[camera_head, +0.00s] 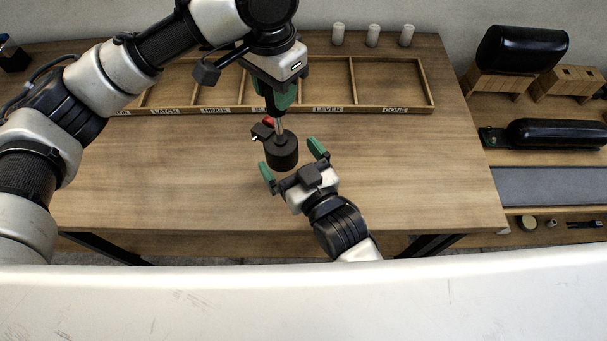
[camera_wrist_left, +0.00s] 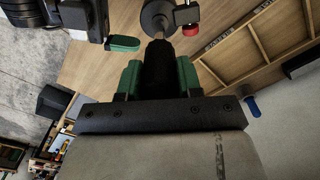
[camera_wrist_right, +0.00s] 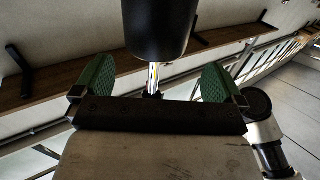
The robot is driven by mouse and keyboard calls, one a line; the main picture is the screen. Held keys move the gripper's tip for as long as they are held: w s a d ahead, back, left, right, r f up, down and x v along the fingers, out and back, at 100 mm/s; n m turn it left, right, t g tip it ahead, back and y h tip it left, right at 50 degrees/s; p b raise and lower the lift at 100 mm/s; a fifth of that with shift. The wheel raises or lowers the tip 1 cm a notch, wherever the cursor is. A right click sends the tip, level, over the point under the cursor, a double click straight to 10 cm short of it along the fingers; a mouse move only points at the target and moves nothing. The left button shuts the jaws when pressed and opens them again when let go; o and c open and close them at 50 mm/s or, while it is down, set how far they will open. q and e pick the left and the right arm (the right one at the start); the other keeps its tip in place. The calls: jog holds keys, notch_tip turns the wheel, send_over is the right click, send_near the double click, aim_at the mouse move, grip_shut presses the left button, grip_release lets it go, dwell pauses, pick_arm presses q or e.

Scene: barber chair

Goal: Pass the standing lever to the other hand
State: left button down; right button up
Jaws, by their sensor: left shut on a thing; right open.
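The lever (camera_head: 282,150) has a thick black cylinder at its lower end, a thin metal rod above it and a small red-tipped part at the side. My left gripper (camera_head: 279,100) is shut on its upper end and holds it upright above the table. In the left wrist view the lever (camera_wrist_left: 158,50) runs between the green fingers (camera_wrist_left: 158,78). My right gripper (camera_head: 292,158) is open, its green fingers on either side of and just below the black cylinder.
A wooden tray (camera_head: 433,88) with labelled compartments, LEVER and CONE among them, lies along the back of the table (camera_head: 440,165). Several white cylinders (camera_head: 373,36) stand behind it. Black padded parts (camera_head: 560,132) lie on the right shelf. The table's front right is clear.

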aim_at(280, 145)
jog(key=x, duration=0.5)
jog(key=shift+w+a, duration=0.2)
jog(key=shift+w, duration=0.05)
pick_arm(q)
jog(key=shift+r, duration=0.1)
pick_arm(e)
jog(key=shift+c, duration=0.3)
jog(key=shift+s+a, duration=0.1)
jog(key=c, duration=1.2)
pick_arm(q)
jog(key=c, duration=1.1)
grip_release()
jog(key=shift+c, duration=0.2)
pick_arm(e)
jog(key=shift+r, duration=0.15)
jog(key=shift+c, duration=0.7)
pick_arm(q)
jog(key=o, duration=0.5)
